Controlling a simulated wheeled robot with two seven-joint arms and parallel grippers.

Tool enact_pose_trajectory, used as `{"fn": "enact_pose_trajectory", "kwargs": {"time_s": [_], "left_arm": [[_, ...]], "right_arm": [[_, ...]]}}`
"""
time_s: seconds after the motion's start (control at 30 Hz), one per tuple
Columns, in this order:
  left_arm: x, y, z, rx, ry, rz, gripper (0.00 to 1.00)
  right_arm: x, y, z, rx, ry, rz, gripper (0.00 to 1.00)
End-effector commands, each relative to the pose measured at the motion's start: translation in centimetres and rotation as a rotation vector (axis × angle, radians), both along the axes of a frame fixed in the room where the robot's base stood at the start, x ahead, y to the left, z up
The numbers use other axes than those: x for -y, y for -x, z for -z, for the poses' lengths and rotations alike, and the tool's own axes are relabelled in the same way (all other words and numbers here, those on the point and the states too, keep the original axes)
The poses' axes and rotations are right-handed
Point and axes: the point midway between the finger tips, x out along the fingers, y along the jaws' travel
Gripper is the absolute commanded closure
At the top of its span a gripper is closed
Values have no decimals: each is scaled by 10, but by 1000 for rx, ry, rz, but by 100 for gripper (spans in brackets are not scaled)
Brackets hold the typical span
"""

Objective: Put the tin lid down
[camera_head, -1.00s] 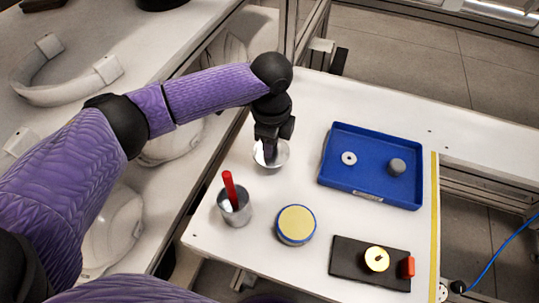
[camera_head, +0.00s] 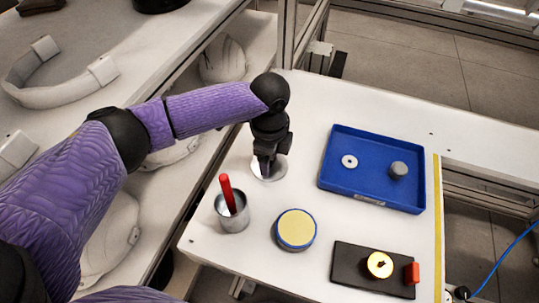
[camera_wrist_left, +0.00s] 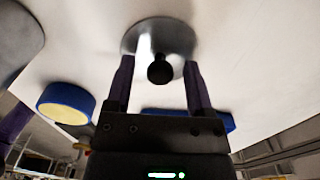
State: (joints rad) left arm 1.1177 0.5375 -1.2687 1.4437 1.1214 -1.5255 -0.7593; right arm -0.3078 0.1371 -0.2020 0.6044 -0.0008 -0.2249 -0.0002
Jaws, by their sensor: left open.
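The tin lid (camera_head: 276,173) is a shiny silver disc lying on the white table, left of the blue tray. In the left wrist view the lid (camera_wrist_left: 183,38) shows with a round black knob (camera_wrist_left: 160,70) at its middle. My left gripper (camera_head: 265,168) points down just over the lid. In the left wrist view its two fingers (camera_wrist_left: 158,82) stand apart on either side of the knob, with gaps showing. My right gripper is out of view.
A metal cup (camera_head: 233,220) with a red-handled item and a blue tin with a yellow top (camera_head: 296,229) stand nearby. A blue tray (camera_head: 372,194) holds a washer and grey cylinder. A black block (camera_head: 345,270) bears a brass disc. Bare table lies right of the lid.

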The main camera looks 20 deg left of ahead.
Motion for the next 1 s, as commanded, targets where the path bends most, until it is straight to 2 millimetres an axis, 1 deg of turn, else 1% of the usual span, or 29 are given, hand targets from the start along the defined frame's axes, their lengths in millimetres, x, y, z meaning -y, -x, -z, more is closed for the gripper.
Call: {"fn": "enact_pose_trajectory", "kwargs": {"time_s": [0.2, 0.3, 0.4, 0.5, 0.57, 1.0], "left_arm": [[0, -1, -63, 7, 1, -1, 32], [0, -1, -89, 5, 1, -1, 32], [0, -1, -108, 4, 1, -1, 32], [0, 0, -117, 1, 1, 0, 32], [0, 0, -120, 1, 1, 0, 32], [0, 0, -119, 0, 1, 0, 32]], "right_arm": [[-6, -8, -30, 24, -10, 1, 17], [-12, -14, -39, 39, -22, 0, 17], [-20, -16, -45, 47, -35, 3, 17], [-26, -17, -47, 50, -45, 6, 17], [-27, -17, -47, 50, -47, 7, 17], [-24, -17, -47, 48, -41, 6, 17]]}}
